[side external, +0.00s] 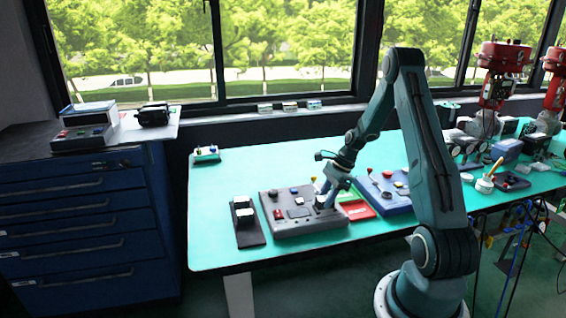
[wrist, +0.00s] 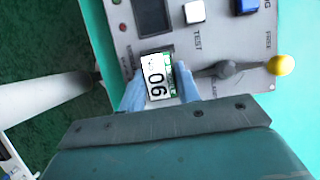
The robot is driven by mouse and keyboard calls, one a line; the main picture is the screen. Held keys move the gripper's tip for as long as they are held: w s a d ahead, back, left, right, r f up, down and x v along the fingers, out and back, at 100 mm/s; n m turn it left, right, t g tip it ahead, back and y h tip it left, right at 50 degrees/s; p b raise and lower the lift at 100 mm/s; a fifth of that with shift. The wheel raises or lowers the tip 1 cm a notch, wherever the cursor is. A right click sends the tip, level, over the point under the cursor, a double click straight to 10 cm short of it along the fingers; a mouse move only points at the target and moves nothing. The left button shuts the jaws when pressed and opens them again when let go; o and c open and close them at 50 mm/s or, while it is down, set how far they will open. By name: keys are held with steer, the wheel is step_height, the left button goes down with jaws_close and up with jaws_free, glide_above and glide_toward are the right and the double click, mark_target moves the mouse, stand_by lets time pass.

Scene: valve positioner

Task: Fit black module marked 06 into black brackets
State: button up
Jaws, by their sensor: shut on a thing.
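In the wrist view, the module marked 06 (wrist: 157,85) shows a white label with black digits and green strips along its edge. My gripper (wrist: 158,88) is shut on it, with one blue finger on each side. The module is at the near edge of the grey panel (wrist: 215,45). A dark strip shows just beyond it, but I cannot tell the black brackets apart or whether the module is seated in them. In the side view, my gripper (side external: 326,201) is low over the right part of the grey panel (side external: 298,226) and hides the module.
In the wrist view, a lever with a yellow ball (wrist: 281,65) lies right of my fingers; a white button (wrist: 194,12) and dark screen (wrist: 149,17) are beyond. In the side view, a blue panel (side external: 388,204) stands right and a black tray (side external: 251,236) left.

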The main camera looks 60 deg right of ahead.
steer(key=shift+f, duration=0.5)
steer(key=o, duration=0.7)
steer(key=shift+o, duration=0.2)
steer(key=v, duration=1.1)
stand_by(0.8)
steer(key=shift+a, duration=0.1)
stand_by(0.4)
